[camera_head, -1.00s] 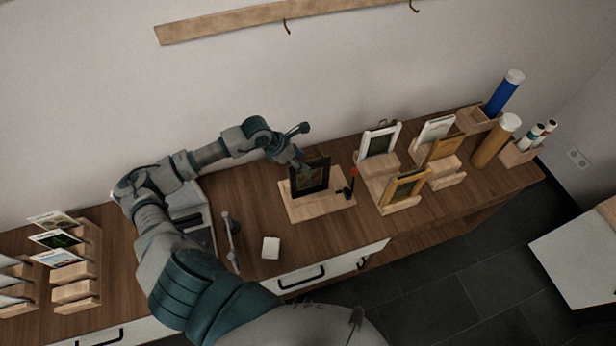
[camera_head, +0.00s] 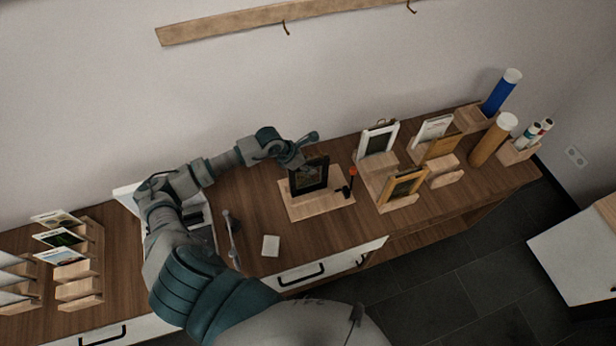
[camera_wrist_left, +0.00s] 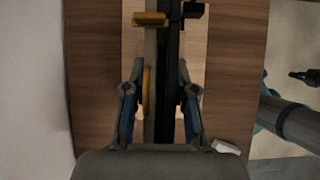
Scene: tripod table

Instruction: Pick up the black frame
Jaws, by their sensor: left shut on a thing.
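The black frame (camera_head: 310,178) stands upright on a light wooden base (camera_head: 322,206) near the middle of the table. My left gripper (camera_head: 302,165) is at the top edge of the frame, coming from behind and left. In the left wrist view, its two fingers (camera_wrist_left: 159,112) lie on either side of the black frame (camera_wrist_left: 169,75), seen edge-on, and are shut on it. The frame still appears to be at its base; any gap beneath it cannot be made out. My right gripper is not in view.
A small dark stand with a red top (camera_head: 352,176) is close at the frame's right. White (camera_head: 378,139) and golden (camera_head: 403,186) frames stand further right. A white block (camera_head: 271,246) lies in front. Card racks (camera_head: 80,270) stand at the left.

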